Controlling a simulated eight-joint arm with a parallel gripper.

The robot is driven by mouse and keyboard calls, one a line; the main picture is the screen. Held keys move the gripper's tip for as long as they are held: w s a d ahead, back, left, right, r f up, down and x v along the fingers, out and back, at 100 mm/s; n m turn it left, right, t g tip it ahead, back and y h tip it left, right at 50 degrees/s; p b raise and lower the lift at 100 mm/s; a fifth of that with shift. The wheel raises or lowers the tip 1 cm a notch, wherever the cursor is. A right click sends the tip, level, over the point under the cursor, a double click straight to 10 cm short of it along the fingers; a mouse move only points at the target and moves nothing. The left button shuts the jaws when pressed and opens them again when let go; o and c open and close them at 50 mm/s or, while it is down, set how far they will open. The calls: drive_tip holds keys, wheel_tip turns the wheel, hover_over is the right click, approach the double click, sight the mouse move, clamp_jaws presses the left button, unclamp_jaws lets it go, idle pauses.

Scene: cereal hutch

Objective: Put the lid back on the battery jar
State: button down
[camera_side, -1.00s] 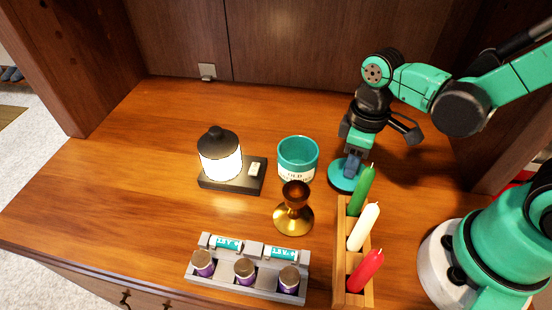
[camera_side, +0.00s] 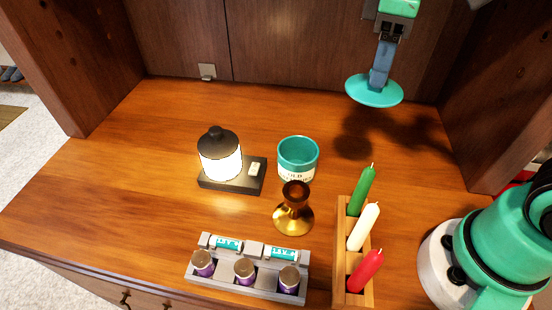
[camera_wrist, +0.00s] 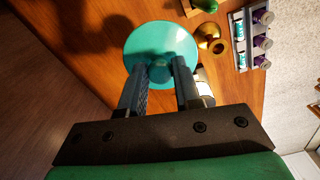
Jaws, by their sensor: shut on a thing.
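The teal disc-shaped lid (camera_side: 374,91) hangs in the air at the upper right of the side view, above the back of the wooden surface. My gripper (camera_side: 381,62) is shut on it from above. In the wrist view my gripper (camera_wrist: 161,76) has both fingers at the knob of the lid (camera_wrist: 160,45). The open teal jar (camera_side: 298,158) with a white label stands on the surface, below and left of the lid. The jar's inside cannot be made out. In the wrist view the lid hides much of the area behind it.
A lit lamp (camera_side: 220,154) stands left of the jar and a brass goblet (camera_side: 293,210) just in front. A wooden candle holder (camera_side: 341,267) with three candles is front right. A grey battery rack (camera_side: 216,278) is at the front. The surface's back left is clear.

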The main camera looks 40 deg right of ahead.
drive_tip(key=w+a+f, duration=0.3)
drive_tip(key=f, duration=0.3)
drive_tip(key=w+a+f, duration=0.3)
drive_tip(key=w+f, duration=0.1)
drive_tip(key=f, duration=0.2)
idle(0.4)
drive_tip(key=shift+f, duration=0.3)
idle(1.6)
drive_tip(key=shift+c, duration=0.3)
unclamp_jaws()
wheel_tip(320, 180, up, 7)
idle(1.2)
